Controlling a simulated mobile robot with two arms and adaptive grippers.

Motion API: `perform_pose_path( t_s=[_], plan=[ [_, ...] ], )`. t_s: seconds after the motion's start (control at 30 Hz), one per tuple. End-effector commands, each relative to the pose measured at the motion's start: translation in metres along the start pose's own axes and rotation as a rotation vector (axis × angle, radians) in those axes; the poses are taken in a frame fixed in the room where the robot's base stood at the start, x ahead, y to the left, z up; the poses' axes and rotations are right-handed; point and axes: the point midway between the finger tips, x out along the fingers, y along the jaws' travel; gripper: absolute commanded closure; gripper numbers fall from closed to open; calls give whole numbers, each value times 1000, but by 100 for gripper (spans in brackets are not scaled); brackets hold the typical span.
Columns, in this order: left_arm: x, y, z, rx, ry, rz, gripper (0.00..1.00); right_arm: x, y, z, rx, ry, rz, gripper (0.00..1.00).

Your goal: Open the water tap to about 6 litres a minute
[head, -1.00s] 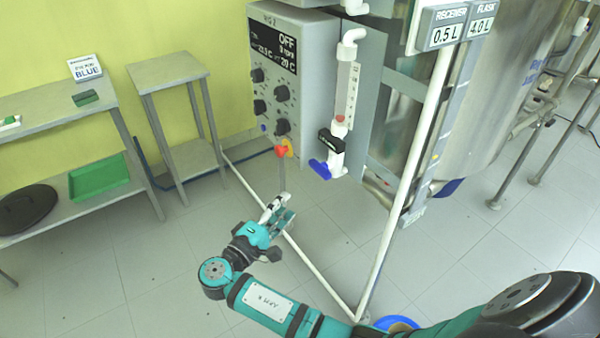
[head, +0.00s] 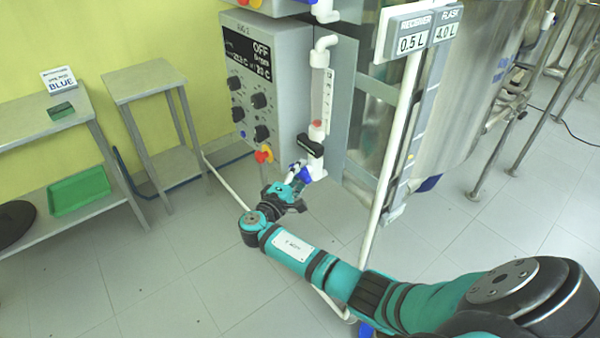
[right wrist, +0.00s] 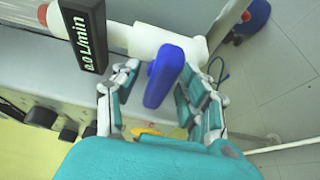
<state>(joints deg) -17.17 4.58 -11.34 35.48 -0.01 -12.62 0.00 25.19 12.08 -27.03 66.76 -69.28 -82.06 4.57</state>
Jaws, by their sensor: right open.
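The water tap's blue handle (right wrist: 163,76) shows in the right wrist view between the two open fingers of my right gripper (right wrist: 160,95). The fingers stand on either side of the handle, and I see no clear grip on it. In the head view the gripper (head: 298,178) is at the blue handle (head: 318,173), which it partly hides. Above it is the clear flow tube (head: 318,95) with a red float (head: 317,123) low in it. The black flow display (right wrist: 84,35) reads 0.0 L/min. My left gripper is not in view.
The control box (head: 268,85) with several knobs and an OFF display is left of the tube. A red and yellow knob (head: 264,155) hangs below it, close to my gripper. A white frame pole (head: 402,140) stands to the right. Side tables (head: 145,80) stand at the left.

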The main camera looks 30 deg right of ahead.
Motion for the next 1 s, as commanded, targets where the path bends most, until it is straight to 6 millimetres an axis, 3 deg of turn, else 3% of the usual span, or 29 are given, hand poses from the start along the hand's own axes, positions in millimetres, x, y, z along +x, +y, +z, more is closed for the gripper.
perform_pose_path(
  t_s=[0.27,0.6,1.0],
  plan=[
    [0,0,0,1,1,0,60,2,0,0,0,0,0,56],
    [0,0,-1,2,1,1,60,1,0,0,0,0,0,100],
    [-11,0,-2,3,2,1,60,0,2,0,-58,-1,-26,100]
  ],
)
